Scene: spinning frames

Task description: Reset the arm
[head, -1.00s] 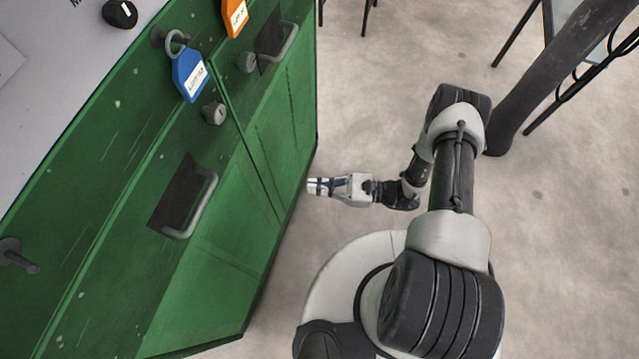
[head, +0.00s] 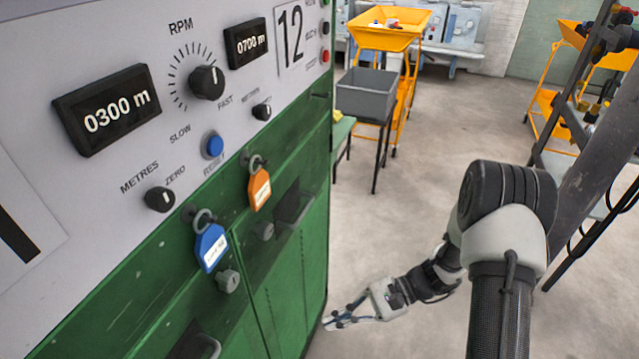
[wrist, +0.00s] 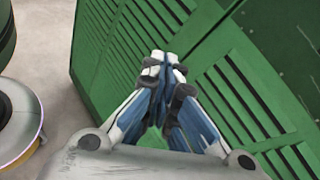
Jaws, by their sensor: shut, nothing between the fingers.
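My arm reaches from the lower right of the head view, bent at a dark elbow. My gripper (head: 334,322) hangs low, just right of the green cabinet (head: 309,262) in that picture. In the wrist view my gripper (wrist: 164,62) shows its blue and grey fingers with the tips together and nothing between them. The fingers point toward the louvred green panel (wrist: 225,60). I cannot tell whether the tips touch it.
A grey bin (head: 366,95) and a yellow trolley (head: 391,38) stand behind. A dark post (head: 590,120) rises at right. Open floor lies between.

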